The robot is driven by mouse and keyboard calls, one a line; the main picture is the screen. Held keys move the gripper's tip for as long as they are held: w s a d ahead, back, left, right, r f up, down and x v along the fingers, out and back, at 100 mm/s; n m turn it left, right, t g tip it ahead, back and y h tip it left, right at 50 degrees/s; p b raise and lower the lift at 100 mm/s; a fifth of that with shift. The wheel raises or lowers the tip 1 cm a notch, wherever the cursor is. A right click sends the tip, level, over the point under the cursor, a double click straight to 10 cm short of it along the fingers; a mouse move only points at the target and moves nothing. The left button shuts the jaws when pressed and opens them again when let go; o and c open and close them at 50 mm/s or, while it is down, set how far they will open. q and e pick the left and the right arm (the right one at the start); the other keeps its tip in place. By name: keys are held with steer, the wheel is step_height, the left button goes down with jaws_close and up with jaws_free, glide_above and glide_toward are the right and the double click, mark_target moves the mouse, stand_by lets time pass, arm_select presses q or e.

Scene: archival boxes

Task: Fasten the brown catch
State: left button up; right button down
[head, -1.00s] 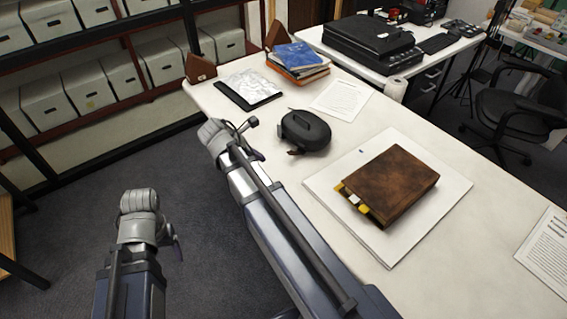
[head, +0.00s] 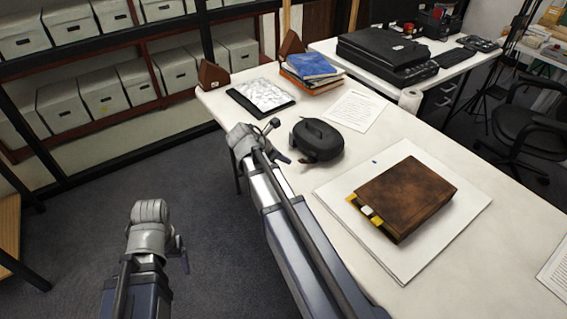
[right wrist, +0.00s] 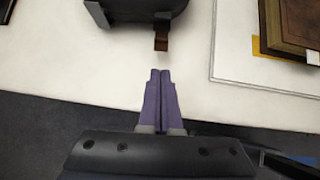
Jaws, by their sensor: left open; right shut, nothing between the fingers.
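A dark rounded case (head: 320,145) with a handle on top sits near the left edge of the white table. The brown catch (right wrist: 161,38) hangs from the case's near side in the right wrist view; whether it is fastened I cannot tell. My right gripper (right wrist: 160,76) is shut and empty, its purple fingertips pointing at the catch with a small gap between. In the head view my right gripper (head: 284,158) is just left of the case. My left gripper (head: 184,256) is open and empty over the floor, away from the table.
A brown book (head: 408,192) with yellow tabs lies on a white board (head: 465,220) right of the case. A paper sheet (head: 357,110), a tray with crumpled foil (head: 262,95) and stacked books (head: 312,68) lie behind.

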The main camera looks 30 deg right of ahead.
mark_target(303, 159)
arm_select(q)
step_height(303, 159, down, 5)
steer(key=b, duration=0.4)
steer(key=shift+f, duration=0.1)
arm_select(e)
steer(key=x, duration=0.7)
steer(key=shift+a, duration=0.1)
steer(key=shift+d+r+y+p, duration=0.25)
steer(key=shift+r+y+p, duration=0.25)
steer(key=shift+p, duration=0.5)
steer(key=shift+d+r+y+p, duration=0.2)
steer(key=shift+r+y+p, duration=0.3)
steer(key=shift+p, duration=0.5)
steer(key=y+p, duration=0.1)
steer(key=p, duration=0.1)
steer(key=d+r+y+p, duration=0.1)
steer(key=y+p, duration=0.1)
steer(key=shift+w+d+r+g, duration=0.25)
steer(key=shift+d+r+g, duration=0.05)
steer(key=shift+g, duration=0.1)
steer(key=y, duration=0.1)
steer(key=d+y+p, duration=0.1)
steer(key=shift+w+d+r+y, duration=0.15)
steer(key=shift+d+r+y, duration=0.1)
steer(key=shift+r+y, duration=0.1)
steer(key=shift+d+r+p, duration=0.2)
steer(key=shift+d+p, duration=0.25)
steer(key=shift+d, duration=0.15)
arm_select(q)
step_height(303, 159, up, 10)
